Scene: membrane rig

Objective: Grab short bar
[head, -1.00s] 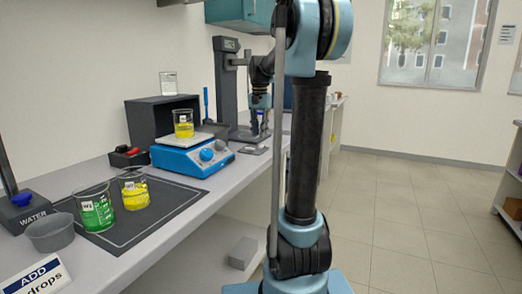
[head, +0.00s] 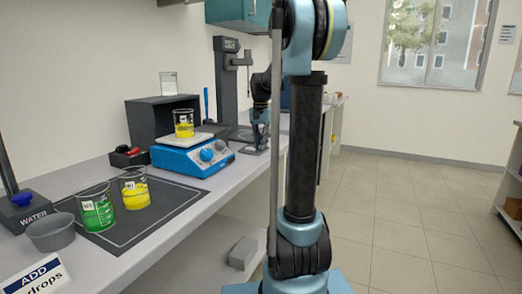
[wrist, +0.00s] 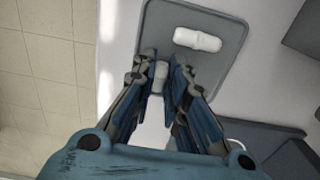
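The short bar (wrist: 161,77) is a small white stub on a grey tray (wrist: 151,28). It shows between the fingers of my gripper (wrist: 164,60) in the wrist view. My gripper is open, with a gap between the fingers; whether either finger touches the bar I cannot tell. A longer white bar (wrist: 197,39) lies on the same tray, beyond the fingertips and to the right. In the head view my gripper (head: 260,143) is down by the small tray (head: 250,151) on the bench, and the bars are too small to make out.
A dark stand (head: 226,85) rises behind the tray. A blue hotplate (head: 190,157) with a yellow beaker (head: 184,124) on top stands to the left. Green (head: 96,208) and yellow (head: 134,190) beakers stand on a dark mat nearer me. The bench edge is close to the tray.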

